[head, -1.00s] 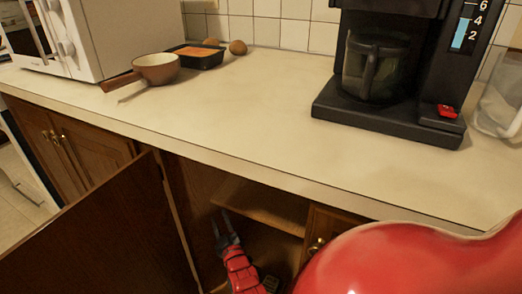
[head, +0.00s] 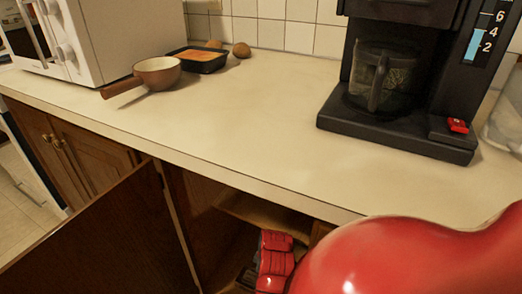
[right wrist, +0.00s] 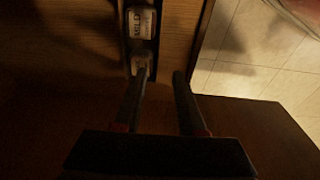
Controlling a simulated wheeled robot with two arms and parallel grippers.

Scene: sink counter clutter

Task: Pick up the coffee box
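In the right wrist view, a small pale package with dark lettering that seems to read "MILD" (right wrist: 140,22) shows in a narrow dark gap at the top; it may be the coffee box. My right gripper (right wrist: 160,75) is open, with an empty space between its two dark fingers. The left fingertip lies just below the package in the picture; I cannot tell whether they touch. In the head view, my red right wrist (head: 272,262) is inside the open lower cabinet, and its fingers are hidden. My left gripper is not in view.
An open cabinet door (head: 100,235) stands left of my wrist, and the counter edge (head: 230,185) overhangs the opening. On the counter are a coffee maker (head: 395,145), a pan (head: 157,72), a black tray (head: 197,68) and a microwave (head: 105,40). The counter's middle is clear.

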